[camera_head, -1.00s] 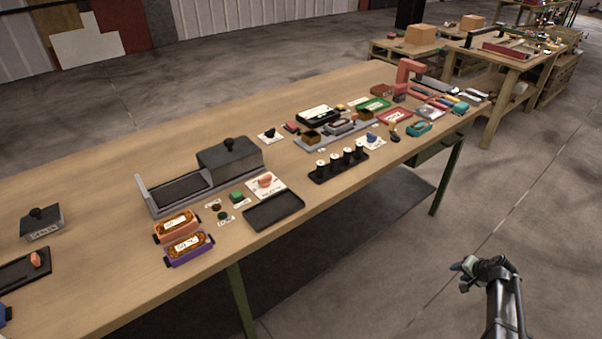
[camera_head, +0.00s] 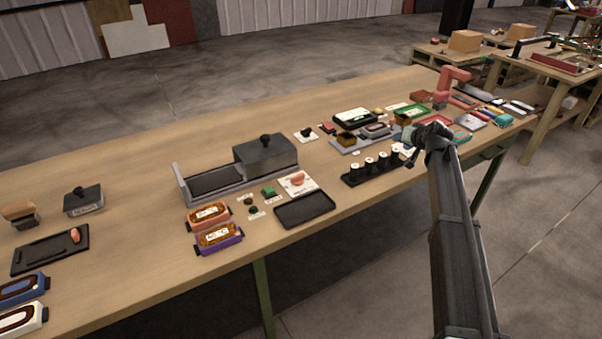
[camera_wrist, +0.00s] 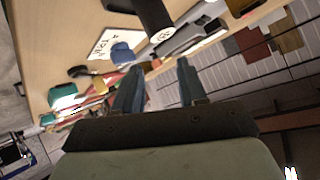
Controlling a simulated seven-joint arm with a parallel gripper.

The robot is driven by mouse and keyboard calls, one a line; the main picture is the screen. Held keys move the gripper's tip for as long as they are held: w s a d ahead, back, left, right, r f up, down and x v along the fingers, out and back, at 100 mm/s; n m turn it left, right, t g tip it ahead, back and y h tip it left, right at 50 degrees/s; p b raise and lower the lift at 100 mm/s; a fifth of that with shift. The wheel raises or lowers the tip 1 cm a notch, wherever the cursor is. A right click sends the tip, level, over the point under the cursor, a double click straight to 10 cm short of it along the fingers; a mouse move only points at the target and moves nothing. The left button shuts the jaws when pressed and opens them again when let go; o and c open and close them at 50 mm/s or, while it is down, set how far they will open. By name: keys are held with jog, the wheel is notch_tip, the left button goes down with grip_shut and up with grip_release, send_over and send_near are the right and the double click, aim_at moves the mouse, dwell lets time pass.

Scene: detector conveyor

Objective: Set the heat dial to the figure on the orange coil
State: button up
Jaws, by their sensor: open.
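The orange coil (camera_head: 209,215) lies in the head view near the table's front edge, touching or close beside a purple coil (camera_head: 219,238). Its white label bears a figure too small to read. A salmon dial (camera_head: 298,178) sits on a white card right of the coils; its lettering is unreadable, so I cannot confirm it is the heat dial. My gripper (camera_head: 428,134) is over the table's right part, well right of that dial. In the wrist view my gripper (camera_wrist: 158,80) is open and empty, with a blue knob (camera_wrist: 122,53) on a white card beyond the fingers.
A grey box (camera_head: 265,155) with a black knob stands behind the dial. A black tray (camera_head: 305,209) lies in front of it. A black rack (camera_head: 372,169) of white-topped pegs stands between the dial and my gripper. A red stand (camera_head: 450,82) rises behind my gripper.

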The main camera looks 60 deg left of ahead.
jog(key=s+a+r+n+g, duration=0.1)
jog(key=s+a+r+n, duration=0.25)
jog(key=s+a, duration=0.4)
jog(key=n+g+h, duration=0.3)
jog(key=n+h, duration=0.7)
jog(key=n, duration=1.3)
send_near(298, 175)
notch_tip(298, 175, down, 9)
jog(key=shift+w+a, duration=0.1)
jog(key=shift+a, duration=0.05)
grip_shut()
